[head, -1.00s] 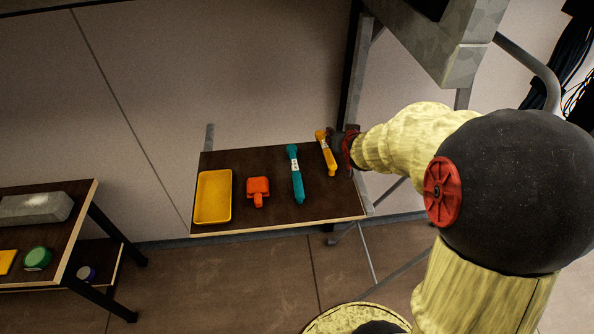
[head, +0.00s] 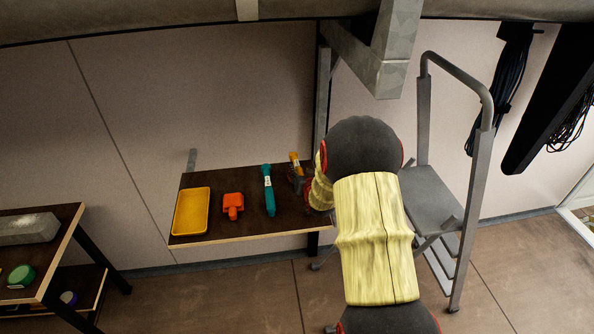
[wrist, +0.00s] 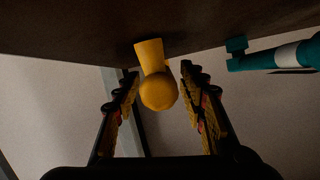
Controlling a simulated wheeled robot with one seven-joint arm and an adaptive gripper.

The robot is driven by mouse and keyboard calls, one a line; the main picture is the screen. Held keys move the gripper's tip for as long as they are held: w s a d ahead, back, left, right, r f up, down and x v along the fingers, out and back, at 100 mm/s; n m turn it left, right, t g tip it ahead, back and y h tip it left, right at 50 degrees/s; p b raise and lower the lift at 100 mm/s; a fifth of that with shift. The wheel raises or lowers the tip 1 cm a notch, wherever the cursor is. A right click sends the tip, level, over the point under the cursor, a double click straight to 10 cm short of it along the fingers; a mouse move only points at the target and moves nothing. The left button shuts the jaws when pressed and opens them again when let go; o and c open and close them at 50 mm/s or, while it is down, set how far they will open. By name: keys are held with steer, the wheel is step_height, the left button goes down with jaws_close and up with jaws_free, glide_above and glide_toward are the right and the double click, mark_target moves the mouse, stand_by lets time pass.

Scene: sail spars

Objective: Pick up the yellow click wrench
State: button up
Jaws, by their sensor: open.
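The yellow click wrench (head: 295,161) lies at the right end of the dark wall shelf (head: 225,228), mostly hidden behind my gripper (head: 300,181) in the head view. In the wrist view the wrench (wrist: 157,88) points its rounded end towards the camera. It sits between the two fingers of my gripper (wrist: 160,74), with a visible gap on both sides. My gripper is open and holds nothing. Whether the wrench touches the shelf along its length cannot be told.
A teal wrench (head: 269,190) lies just left of the yellow one and also shows in the wrist view (wrist: 280,57). An orange tool (head: 233,205) and a yellow tray (head: 191,211) lie further left. A grey step ladder (head: 440,200) stands at the right.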

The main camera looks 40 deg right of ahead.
steer(key=shift+x, duration=1.25)
steer(key=shift+c, duration=1.3)
steer(key=c, duration=0.8)
jaws_close()
